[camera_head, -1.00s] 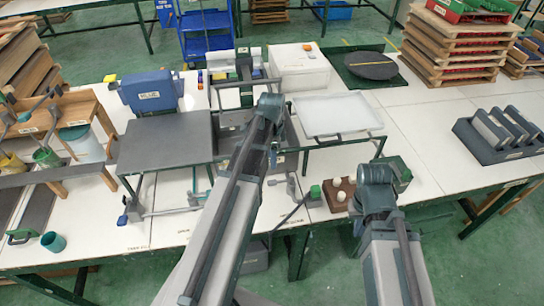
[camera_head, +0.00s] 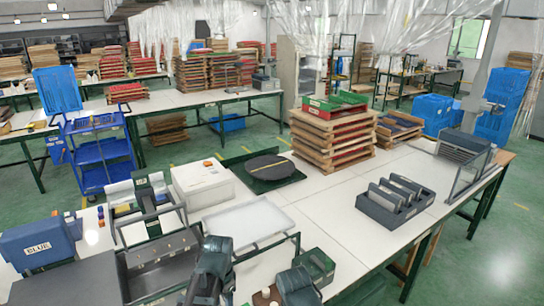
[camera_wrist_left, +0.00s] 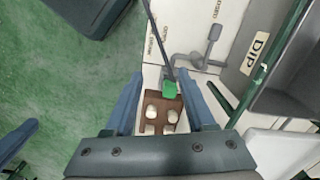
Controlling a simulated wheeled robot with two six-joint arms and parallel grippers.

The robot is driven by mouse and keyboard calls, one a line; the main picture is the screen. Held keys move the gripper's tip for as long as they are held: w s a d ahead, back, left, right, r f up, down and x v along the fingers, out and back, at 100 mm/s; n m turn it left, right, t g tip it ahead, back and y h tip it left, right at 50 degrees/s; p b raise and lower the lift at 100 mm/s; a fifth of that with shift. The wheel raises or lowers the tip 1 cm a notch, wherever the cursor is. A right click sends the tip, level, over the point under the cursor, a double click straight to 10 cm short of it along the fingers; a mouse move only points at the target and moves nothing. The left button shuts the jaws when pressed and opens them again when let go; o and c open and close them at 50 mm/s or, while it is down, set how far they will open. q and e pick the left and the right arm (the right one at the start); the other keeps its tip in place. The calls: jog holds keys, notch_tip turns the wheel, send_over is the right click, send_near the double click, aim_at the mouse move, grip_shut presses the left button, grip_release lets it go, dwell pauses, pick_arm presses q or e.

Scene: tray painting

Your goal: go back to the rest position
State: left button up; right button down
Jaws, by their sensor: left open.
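My left gripper (camera_wrist_left: 162,88) shows in the left wrist view with its two blue fingers apart. A brown block with several pale round knobs (camera_wrist_left: 160,115) lies below and between the fingers; a green piece (camera_wrist_left: 169,90) is at its edge. I see nothing held. In the head view only dark upper parts of my two arms show at the bottom edge, above the near side of the table. Neither gripper can be made out there, and the right one is in no view.
A grey basin (camera_head: 160,268), white tray (camera_head: 243,226), white box (camera_head: 203,186) and round dark plate (camera_head: 265,167) stand on the table. A slotted grey rack (camera_head: 396,202) and stacked wooden trays (camera_head: 335,140) are to the right. A bin labelled "Dip" (camera_wrist_left: 256,52) is at upper right in the wrist view.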

pick_arm(q)
jog(key=s+d+n, duration=0.4)
jog(key=s+d, duration=0.5)
jog(key=shift+s+d+f+y, duration=0.2)
jog(key=shift+s+d+y, duration=0.05)
jog(key=shift+s+y, duration=0.1)
dwell(0.3)
